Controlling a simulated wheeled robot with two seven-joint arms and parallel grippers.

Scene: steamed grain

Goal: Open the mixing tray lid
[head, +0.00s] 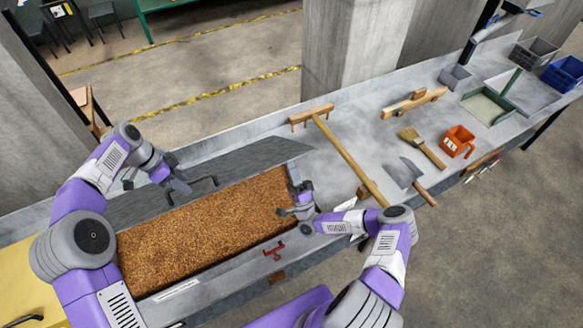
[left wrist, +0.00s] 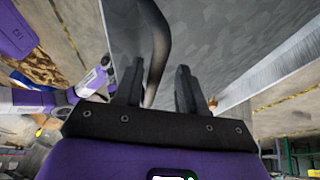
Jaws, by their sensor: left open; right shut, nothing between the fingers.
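The mixing tray (head: 215,272) is full of brown grain (head: 205,222) and stands uncovered at the left of the bench. Its grey lid (head: 245,156) is swung back along the tray's far edge. A dark bar handle (head: 203,180) is on the lid. My left gripper (head: 183,187) is open at the left end of the handle. In the left wrist view the handle (left wrist: 156,35) runs down between the spread fingers of this gripper (left wrist: 157,85); I cannot tell whether they touch it. My right gripper (head: 284,212) is shut and empty over the tray's right end.
A red fitting (head: 273,250) sits on the tray's front edge. To the right lie a long wooden rake (head: 345,155), a brush (head: 422,147), a scraper (head: 405,173) and an orange container (head: 457,141). A concrete pillar (head: 355,50) stands behind the bench.

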